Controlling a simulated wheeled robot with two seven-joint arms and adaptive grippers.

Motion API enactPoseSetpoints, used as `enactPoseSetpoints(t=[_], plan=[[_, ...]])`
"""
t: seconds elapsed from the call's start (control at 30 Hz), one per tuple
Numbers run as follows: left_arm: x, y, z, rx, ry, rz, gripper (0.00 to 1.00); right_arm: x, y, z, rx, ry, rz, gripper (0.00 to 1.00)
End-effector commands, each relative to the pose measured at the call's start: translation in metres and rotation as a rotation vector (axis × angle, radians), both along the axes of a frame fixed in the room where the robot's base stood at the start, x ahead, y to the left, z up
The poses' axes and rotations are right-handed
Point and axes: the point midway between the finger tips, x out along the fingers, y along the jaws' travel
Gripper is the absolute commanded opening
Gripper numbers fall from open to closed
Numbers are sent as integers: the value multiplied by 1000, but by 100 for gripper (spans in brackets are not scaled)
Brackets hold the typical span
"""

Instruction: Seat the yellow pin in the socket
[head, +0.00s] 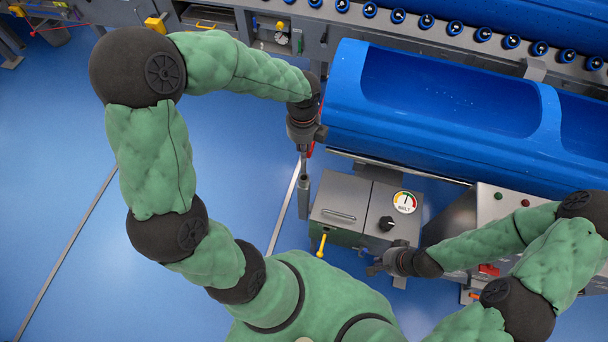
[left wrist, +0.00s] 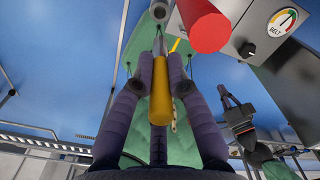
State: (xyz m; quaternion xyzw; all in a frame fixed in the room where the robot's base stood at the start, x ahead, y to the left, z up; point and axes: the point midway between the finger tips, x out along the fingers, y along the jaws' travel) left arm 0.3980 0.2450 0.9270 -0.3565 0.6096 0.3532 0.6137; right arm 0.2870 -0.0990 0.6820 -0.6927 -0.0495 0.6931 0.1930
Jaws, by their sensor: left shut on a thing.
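My left gripper (head: 304,150) is at the left end of the blue tub. In the left wrist view its fingers (left wrist: 160,68) are shut on the yellow pin (left wrist: 159,100), which lies along them with its far end pointing up the picture. The socket looks to be the grey tube (head: 304,197) left of the grey box; its round open end (left wrist: 160,12) shows beyond the pin, apart from it in the picture. The gap's depth is hard to judge. In the head view the gripper hides the yellow part. My right gripper (head: 377,267) is empty and looks open, below the box.
The grey box (head: 342,197) with a belt gauge (head: 404,202), black knob and yellow-handled lever (head: 322,245) stands right of the tube. A red cylinder (left wrist: 205,22) is close to the pin's right. The blue tub (head: 430,110) fills the upper right. Floor at left is clear.

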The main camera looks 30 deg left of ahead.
Motion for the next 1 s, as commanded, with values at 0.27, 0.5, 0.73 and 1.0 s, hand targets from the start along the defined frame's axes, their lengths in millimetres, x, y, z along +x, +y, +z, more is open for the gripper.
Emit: enactPoseSetpoints(t=[0.27,0.5,0.73,1.0], plan=[[0,0,-71,0,4,0,0,0,0,-31,0,0,0,0],[0,0,-101,0,1,2,0,0,0,-43,0,0,0,0],[0,0,-115,0,1,2,0,0,0,-50,0,0,0,0],[0,0,-154,0,1,1,0,0,0,-70,0,0,0,0]])
